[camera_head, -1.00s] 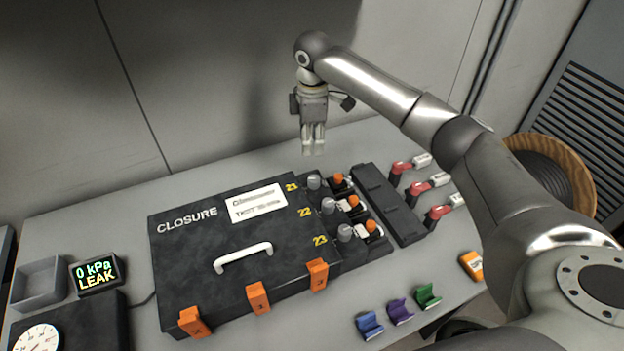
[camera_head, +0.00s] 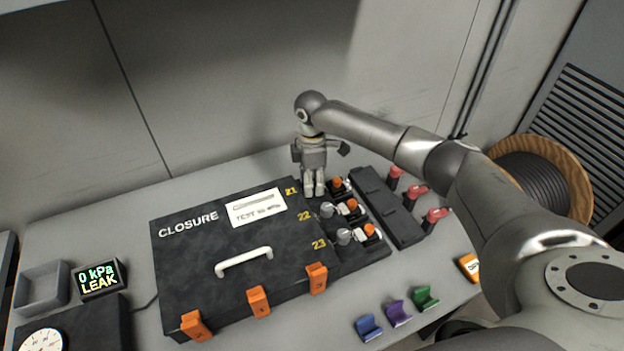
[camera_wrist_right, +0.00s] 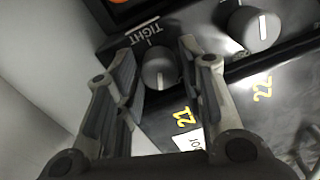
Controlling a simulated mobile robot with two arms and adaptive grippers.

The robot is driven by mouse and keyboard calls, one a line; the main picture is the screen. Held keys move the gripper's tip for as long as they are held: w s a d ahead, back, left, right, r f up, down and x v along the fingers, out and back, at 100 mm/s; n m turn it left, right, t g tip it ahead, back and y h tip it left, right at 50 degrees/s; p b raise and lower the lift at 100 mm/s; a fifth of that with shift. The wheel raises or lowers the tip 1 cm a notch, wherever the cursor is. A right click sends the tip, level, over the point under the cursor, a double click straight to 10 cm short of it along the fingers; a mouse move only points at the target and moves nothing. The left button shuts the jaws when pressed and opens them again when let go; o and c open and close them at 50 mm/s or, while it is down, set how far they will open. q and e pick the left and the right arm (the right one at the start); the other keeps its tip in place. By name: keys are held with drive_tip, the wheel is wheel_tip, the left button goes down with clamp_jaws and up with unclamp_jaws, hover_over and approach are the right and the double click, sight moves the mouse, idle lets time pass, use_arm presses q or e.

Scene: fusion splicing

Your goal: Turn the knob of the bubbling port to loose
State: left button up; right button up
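The black closure box (camera_head: 200,262) has ports labelled 21, 22 and 23 along its right side, each with a grey knob. My right gripper (camera_head: 314,194) is lowered over port 21 and hides its knob in the head view. In the right wrist view, my open gripper (camera_wrist_right: 160,52) has one finger on each side of the grey port 21 knob (camera_wrist_right: 159,69); whether they touch is unclear. A "TIGHT" label (camera_wrist_right: 146,31) is beside it. The port 22 knob also shows in the wrist view (camera_wrist_right: 254,27). No bubbles are visible. My left gripper is out of view.
The port 23 knob (camera_head: 344,236) stands in front. Orange-capped fittings and a black rack (camera_head: 385,205) stand close on the right. A display (camera_head: 97,278) reads "0 kPa LEAK". Orange latches (camera_head: 258,302) line the box front. Coloured holders (camera_head: 398,313) lie at the front.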

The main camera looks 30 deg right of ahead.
drive_tip(key=c, duration=0.8)
drive_tip(key=shift+o, duration=0.2)
drive_tip(key=shift+n+p, duration=0.65)
drive_tip(key=shift+n, duration=1.75)
drive_tip(key=o, duration=0.8)
drive_tip(key=shift+c, duration=0.2)
wheel_tip(320, 180, up, 12)
drive_tip(key=shift+w, duration=0.15)
